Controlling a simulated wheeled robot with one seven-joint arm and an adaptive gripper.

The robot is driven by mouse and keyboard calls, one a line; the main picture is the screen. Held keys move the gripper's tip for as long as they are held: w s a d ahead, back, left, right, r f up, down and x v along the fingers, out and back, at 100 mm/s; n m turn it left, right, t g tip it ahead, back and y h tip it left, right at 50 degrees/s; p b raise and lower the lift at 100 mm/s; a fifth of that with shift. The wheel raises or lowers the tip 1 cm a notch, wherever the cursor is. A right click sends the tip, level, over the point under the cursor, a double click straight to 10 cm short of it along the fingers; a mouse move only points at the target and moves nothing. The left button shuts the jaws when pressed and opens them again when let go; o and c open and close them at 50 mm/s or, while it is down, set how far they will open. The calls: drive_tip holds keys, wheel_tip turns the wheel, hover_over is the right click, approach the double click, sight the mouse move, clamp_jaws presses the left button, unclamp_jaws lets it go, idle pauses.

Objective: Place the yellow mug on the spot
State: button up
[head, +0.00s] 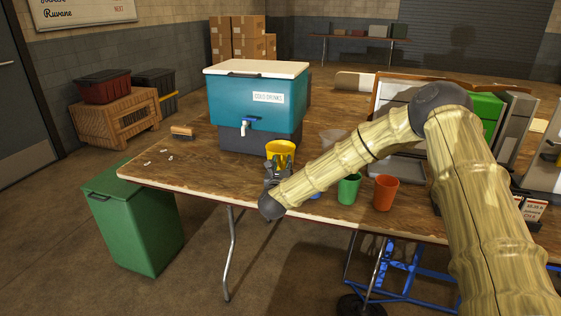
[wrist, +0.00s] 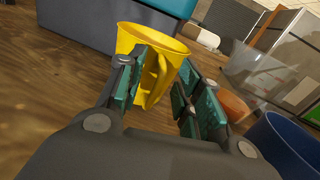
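The yellow mug (head: 281,148) stands on the wooden table in front of the teal drinks cooler, near its tap. In the wrist view the yellow mug (wrist: 138,42) fills the upper middle, with its handle facing me. My gripper (wrist: 164,92) is open, one finger on each side of the handle; I see gaps between handle and fingers. In the head view my gripper (head: 278,166) is just in front of the mug and partly covers its lower part. I cannot make out the spot in either view.
A green cup (head: 348,188), an orange cup (head: 385,192) and a blue cup (wrist: 284,148) stand to the right of my gripper. A clear container (head: 333,137) is behind. The cooler (head: 255,105) stands close behind the mug. A brush (head: 182,132) lies left; the table's front left is mostly clear.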

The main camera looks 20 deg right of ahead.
drive_tip(key=shift+w+d, duration=0.25)
drive_tip(key=shift+w, duration=0.3)
clamp_jaws()
